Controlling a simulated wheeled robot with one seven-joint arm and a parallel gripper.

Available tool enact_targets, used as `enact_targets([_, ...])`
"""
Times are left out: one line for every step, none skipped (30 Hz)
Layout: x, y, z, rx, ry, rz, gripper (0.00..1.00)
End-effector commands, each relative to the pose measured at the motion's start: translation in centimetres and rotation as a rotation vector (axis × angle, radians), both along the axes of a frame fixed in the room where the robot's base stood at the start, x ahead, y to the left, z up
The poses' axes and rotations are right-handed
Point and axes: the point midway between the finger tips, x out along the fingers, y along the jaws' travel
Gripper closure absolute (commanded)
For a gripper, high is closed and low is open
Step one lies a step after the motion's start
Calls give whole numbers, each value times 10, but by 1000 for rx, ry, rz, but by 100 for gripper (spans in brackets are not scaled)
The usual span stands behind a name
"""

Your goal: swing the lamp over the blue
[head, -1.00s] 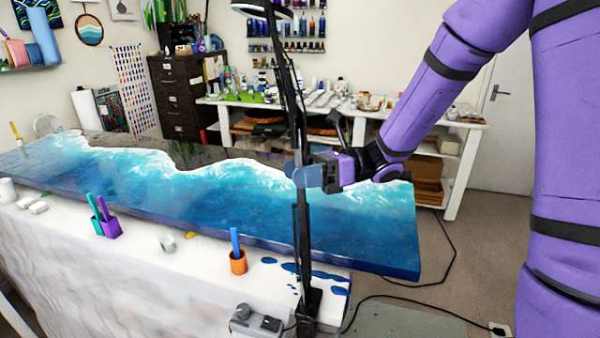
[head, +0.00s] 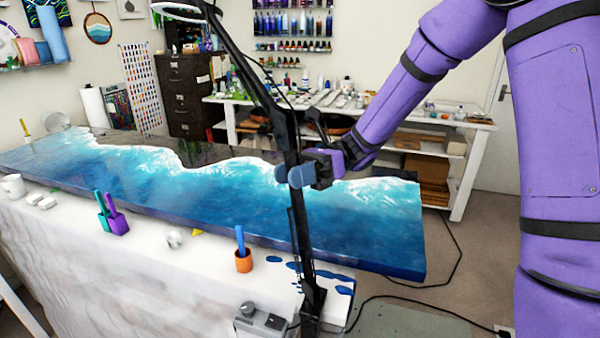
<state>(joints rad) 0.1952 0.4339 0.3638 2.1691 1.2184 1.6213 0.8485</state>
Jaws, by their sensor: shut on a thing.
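The black lamp (head: 243,70) stands clamped at the near right corner of the covered table. Its arm leans up to the left, and its ring-shaped head (head: 181,8) is at the top edge of the view, partly cut off. My gripper (head: 295,175) is shut on the lamp's post, about midway up, reaching in from the right. The exact contact of the fingers is partly hidden behind the post.
An orange cup (head: 243,260) with a blue stick, a purple cup (head: 117,224) and a white mug (head: 13,186) stand along the table's near edge. A grey box (head: 260,323) sits by the lamp's base. A white shelf bench (head: 400,118) stands behind the slab.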

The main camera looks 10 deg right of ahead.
Motion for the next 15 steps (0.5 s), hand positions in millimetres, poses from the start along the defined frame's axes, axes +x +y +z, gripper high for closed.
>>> enact_targets([0, 1, 0, 0, 0, 7, 100])
enact_targets([0, 1, 0, 0, 0, 10, 100])
enact_targets([0, 1, 0, -1, 1, 10, 100])
enact_targets([0, 1, 0, -1, 1, 10, 100])
enact_targets([0, 1, 0, -1, 1, 10, 100])
enact_targets([0, 1, 0, -1, 1, 9, 100])
enact_targets([0, 1, 0, -1, 1, 9, 100])
enact_targets([0, 1, 0, -1, 1, 9, 100])
enact_targets([0, 1, 0, -1, 1, 9, 100])
enact_targets([0, 1, 0, -1, 1, 9, 54])
enact_targets([0, 1, 0, -1, 1, 9, 47])
enact_targets([0, 0, 0, -1, 1, 9, 38])
enact_targets([0, 0, 0, -1, 1, 9, 36])
enact_targets([0, 0, 0, -1, 1, 9, 36])
enact_targets([0, 0, 0, -1, 1, 9, 36])
